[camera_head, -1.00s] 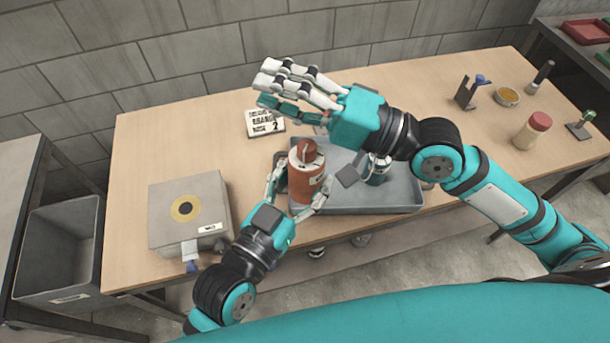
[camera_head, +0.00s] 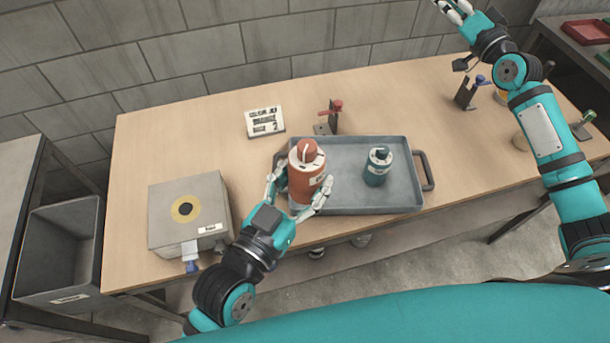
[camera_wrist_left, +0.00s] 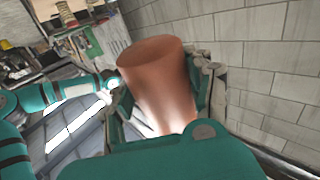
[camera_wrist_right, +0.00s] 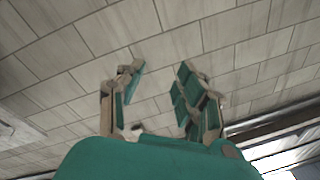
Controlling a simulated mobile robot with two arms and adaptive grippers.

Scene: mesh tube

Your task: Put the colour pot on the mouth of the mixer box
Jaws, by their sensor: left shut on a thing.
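The colour pot, an orange-brown pot with a white band and a rounded top (camera_head: 307,177), stands upright at the left end of the grey tray. My left gripper (camera_head: 300,200) is shut around its body. The pot fills the space between the fingers in the left wrist view (camera_wrist_left: 158,85). The mixer box (camera_head: 189,214) is a grey box at the left of the table.
The grey tray (camera_head: 345,203) also holds a teal pot (camera_head: 377,166). A small sign (camera_head: 265,122) and a stand with a red clamp (camera_head: 331,117) are behind it. Table between box and tray is mostly clear. A grey bin (camera_head: 60,250) stands at the left.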

